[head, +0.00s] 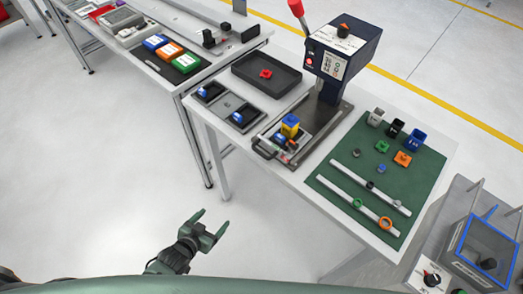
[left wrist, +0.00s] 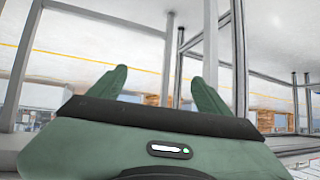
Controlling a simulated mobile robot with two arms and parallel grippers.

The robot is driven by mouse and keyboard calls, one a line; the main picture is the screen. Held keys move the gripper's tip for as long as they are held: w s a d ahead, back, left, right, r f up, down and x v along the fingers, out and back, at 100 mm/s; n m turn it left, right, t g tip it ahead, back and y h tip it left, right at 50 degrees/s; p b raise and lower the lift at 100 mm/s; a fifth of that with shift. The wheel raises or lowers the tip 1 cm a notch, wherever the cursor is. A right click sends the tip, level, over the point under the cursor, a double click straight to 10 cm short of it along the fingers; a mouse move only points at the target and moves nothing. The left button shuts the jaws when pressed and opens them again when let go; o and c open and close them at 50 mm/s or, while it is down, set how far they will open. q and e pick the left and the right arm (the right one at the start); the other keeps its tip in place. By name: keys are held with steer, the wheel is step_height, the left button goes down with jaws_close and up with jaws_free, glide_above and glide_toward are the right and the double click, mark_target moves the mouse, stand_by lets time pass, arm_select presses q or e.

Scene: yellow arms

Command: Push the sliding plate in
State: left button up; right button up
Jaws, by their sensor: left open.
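The sliding plate (head: 303,150) sits at the foot of a dark blue press (head: 342,55) with a red-knobbed lever, on the white table. Its handle (head: 264,149) sticks out at the plate's near left end. A yellow and blue part (head: 290,126) stands on the plate, with small blue and red pieces beside it. My left gripper (head: 213,221) is open and empty, low over the floor in front of the table, well apart from the handle. The left wrist view shows its two green fingers (left wrist: 160,88) spread with nothing between them. My right gripper is not in view.
A black tray (head: 250,87) with a red piece and a dark two-part holder (head: 226,106) lie left of the press. A green mat (head: 345,196) with several small parts lies right. Table legs (left wrist: 238,70) show in the left wrist view.

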arm_select(q)
steer(key=w+d+r+m+t+h, duration=0.1)
steer(key=w+d+r+t+h, duration=0.15)
steer(key=r, duration=0.55)
steer(key=w+d+r+m+t+h, duration=0.1)
steer(key=w+d+r+h, duration=0.1)
steer(key=w+d+r, duration=0.35)
steer(key=m+h, duration=0.1)
steer(key=h, duration=0.2)
glide_toward(261, 152)
steer(key=w+d+f, duration=0.1)
steer(key=w, duration=0.1)
steer(key=shift+t, duration=0.25)
steer(key=p+x, duration=0.2)
steer(key=x, duration=0.4)
steer(key=shift+d+r, duration=0.2)
steer(key=shift+d, duration=0.25)
steer(key=shift+w+d+f, duration=0.1)
steer(key=shift+w+d, duration=0.2)
steer(key=shift+w, duration=0.15)
